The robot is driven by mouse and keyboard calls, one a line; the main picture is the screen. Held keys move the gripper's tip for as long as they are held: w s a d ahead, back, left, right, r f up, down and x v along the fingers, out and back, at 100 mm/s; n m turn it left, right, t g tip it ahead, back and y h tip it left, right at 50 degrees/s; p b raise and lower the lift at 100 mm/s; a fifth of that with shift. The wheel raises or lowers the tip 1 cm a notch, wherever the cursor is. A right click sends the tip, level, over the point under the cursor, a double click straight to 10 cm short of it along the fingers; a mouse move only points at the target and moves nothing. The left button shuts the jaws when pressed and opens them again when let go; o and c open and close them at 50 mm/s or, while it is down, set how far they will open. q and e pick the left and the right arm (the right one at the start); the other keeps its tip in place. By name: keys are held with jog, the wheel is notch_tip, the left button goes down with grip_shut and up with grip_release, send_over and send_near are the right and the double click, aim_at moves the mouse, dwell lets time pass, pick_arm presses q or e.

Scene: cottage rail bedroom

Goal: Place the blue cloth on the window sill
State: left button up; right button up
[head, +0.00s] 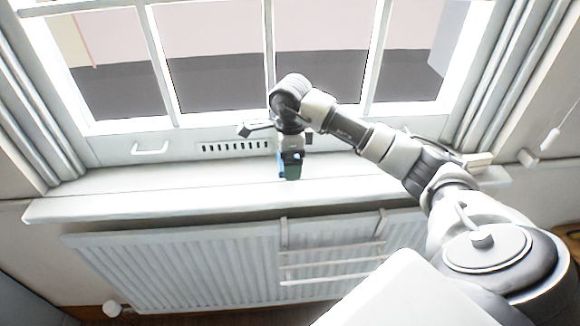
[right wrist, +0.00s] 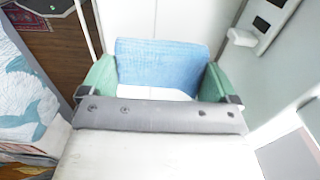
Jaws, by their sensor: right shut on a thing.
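The white window sill (head: 130,199) runs below the window. My right arm reaches in from the right, and my right gripper (head: 290,172) points down over the middle of the sill. In the right wrist view, the blue cloth (right wrist: 160,60) is between its green fingers, and the gripper is shut on it. In the head view only a small blue patch of the cloth (head: 283,157) shows at the fingers. I cannot tell whether the cloth touches the sill. My left gripper is not in view.
A white radiator (head: 180,266) with a rail rack (head: 335,263) hangs below the sill. A window handle (head: 150,149) and a vent (head: 235,147) are on the frame behind it. The sill's left part is clear. A patterned bedspread (right wrist: 25,90) shows in the wrist view.

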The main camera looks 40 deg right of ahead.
notch_tip(320, 180, down, 4)
jog(key=shift+r+p, duration=0.15)
jog(key=shift+p, duration=0.3)
jog(key=shift+f, duration=0.2)
jog(key=shift+f, duration=0.1)
jog(key=o, duration=0.6)
jog(key=shift+r, duration=0.5)
notch_tip(320, 180, up, 11)
jog(key=shift+r+b, duration=0.15)
jog(key=shift+b, duration=0.7)
